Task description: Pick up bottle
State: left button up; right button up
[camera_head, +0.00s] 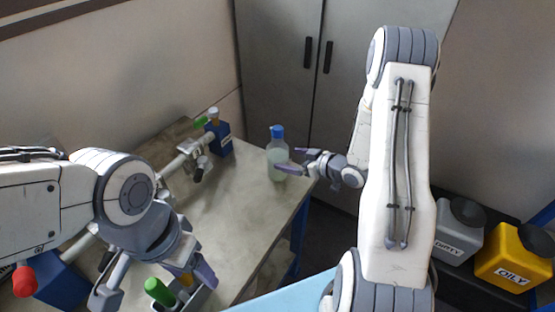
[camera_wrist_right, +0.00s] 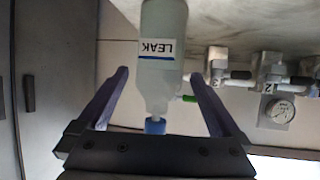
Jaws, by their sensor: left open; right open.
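The bottle (camera_head: 278,158) is translucent pale with a blue cap and stands upright near the right edge of the table. In the right wrist view the bottle (camera_wrist_right: 162,60) appears upside down with a "LEAK" label, between the two finger lines. My right gripper (camera_head: 293,160) is open at the bottle, reaching in from the right; it also shows in the right wrist view (camera_wrist_right: 160,85). Whether its fingers touch the bottle I cannot tell. My left gripper (camera_head: 160,291) is open at the lower left, well away from the bottle, partly hidden by its own arm.
The table (camera_head: 245,215) has a clear middle. A pipe assembly with valves (camera_head: 190,150) runs along its left side, with a blue block (camera_head: 220,140) at the back. A grey cabinet (camera_head: 280,60) stands behind. Grey (camera_head: 460,232) and yellow (camera_head: 515,258) containers sit at the right.

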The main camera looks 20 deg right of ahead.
jog(key=shift+w+a+f, duration=0.3)
jog(key=shift+w, duration=0.25)
jog(key=p+x, duration=0.2)
jog(key=x, duration=0.2)
jog(key=shift+w+a+f, duration=0.1)
jog(key=shift+f, duration=0.05)
jog(key=shift+w+a+f, duration=0.1)
jog(key=shift+w+f, duration=0.15)
jog(key=shift+w, duration=0.05)
jog(key=c, duration=1.5)
grip_shut()
jog(key=shift+r, duration=0.15)
